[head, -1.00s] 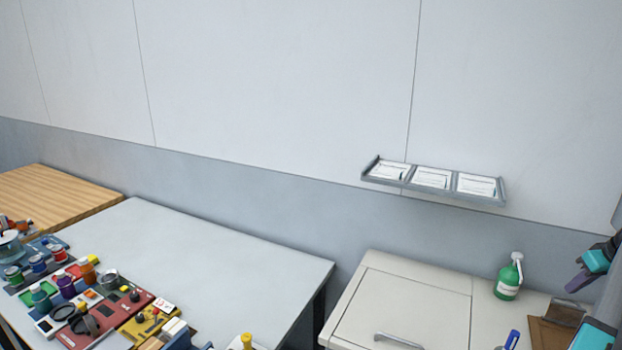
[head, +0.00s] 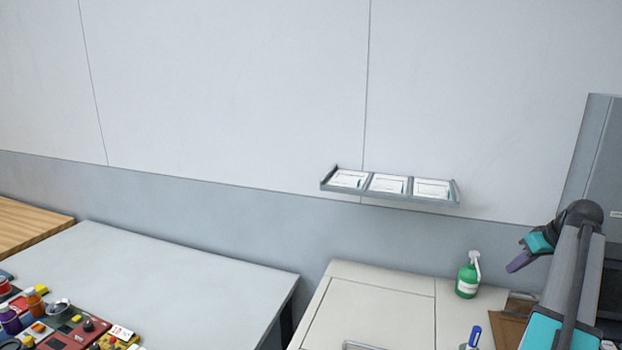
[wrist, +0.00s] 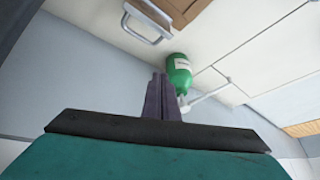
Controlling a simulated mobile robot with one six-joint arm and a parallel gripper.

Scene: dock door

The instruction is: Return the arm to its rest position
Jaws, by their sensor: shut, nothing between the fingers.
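My gripper (head: 516,264) is at the right of the head view, at the end of my grey and teal arm. Its purple fingers point down and left, above the right part of the cream cabinet top. In the wrist view the fingers of my gripper (wrist: 160,88) are together with nothing between them. The gripper stands apart from the green bottle (head: 467,280) to its left in the head view. The same green bottle (wrist: 179,73) shows just beyond the fingertips in the wrist view.
A wall rack (head: 388,187) holds cards. A grey table (head: 170,275) with several small items is at left. A tall grey cabinet (head: 598,150) stands at right.

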